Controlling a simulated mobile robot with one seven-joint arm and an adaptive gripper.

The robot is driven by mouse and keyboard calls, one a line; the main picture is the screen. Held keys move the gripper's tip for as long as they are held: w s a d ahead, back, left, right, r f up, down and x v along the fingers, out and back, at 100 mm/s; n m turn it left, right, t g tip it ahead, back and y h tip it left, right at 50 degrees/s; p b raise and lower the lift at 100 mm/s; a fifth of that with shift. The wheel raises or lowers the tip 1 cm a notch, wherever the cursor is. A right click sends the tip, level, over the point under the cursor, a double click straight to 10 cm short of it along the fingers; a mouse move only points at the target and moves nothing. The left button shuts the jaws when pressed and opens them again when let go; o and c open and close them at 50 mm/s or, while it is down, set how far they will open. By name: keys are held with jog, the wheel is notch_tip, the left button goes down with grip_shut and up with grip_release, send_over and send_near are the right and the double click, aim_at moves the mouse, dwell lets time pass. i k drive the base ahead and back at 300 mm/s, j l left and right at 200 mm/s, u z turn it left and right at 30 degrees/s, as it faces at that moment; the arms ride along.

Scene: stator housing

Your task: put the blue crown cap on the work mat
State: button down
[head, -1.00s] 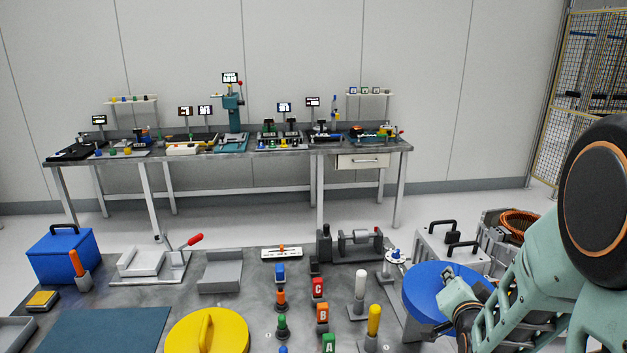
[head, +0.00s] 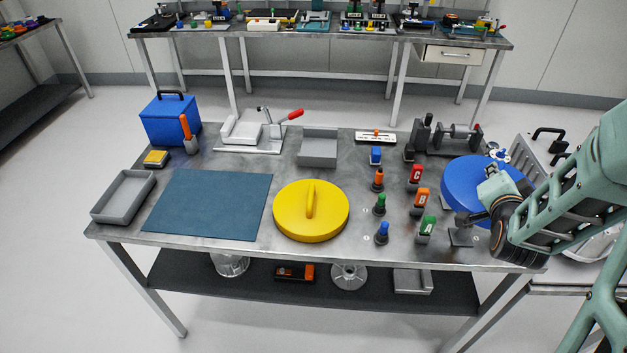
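The blue crown cap (head: 462,188) is a large flat blue disc at the right of the near table. My gripper (head: 492,186) is on its top, and the cap appears held above the table. The fingers seem closed on the cap's grip, which is mostly hidden by the gripper. The work mat (head: 208,205) is a flat teal rectangle at the table's left front, bare and well left of the cap. A yellow cap (head: 290,222) with an upright bar handle lies just right of the mat.
Upright blocks, including a red one (head: 415,174), and small coloured pegs stand between the yellow and blue caps. A grey tray (head: 123,197) lies left of the mat. A blue box (head: 170,120) and a white fixture with a red lever (head: 289,116) stand behind it.

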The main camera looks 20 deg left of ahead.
aim_at(210, 200)
jog(key=j+u, duration=0.2)
jog(key=j, duration=1.5)
